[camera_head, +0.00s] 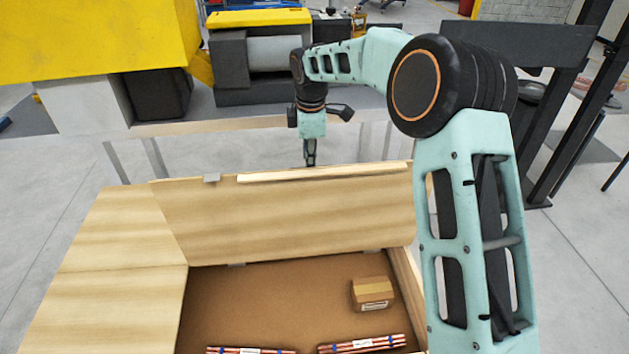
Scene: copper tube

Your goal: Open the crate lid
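The wooden crate (120,240) fills the lower left and middle of the view. Its lid panel (300,219) stands raised at the back of the opening, above metal hinges, and the crate's inside shows. My gripper (310,160) is behind the top edge of the lid, pointing down. Its fingertips are close to the edge and look close together. I cannot tell whether they touch the lid or are fully shut.
Inside the crate lie a small cardboard box (372,294) and copper tube bundles (361,344) with blue bands. A workbench (240,122) with a yellow and grey machine stands behind. A dark metal frame (560,100) stands at the right. Open floor shows between.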

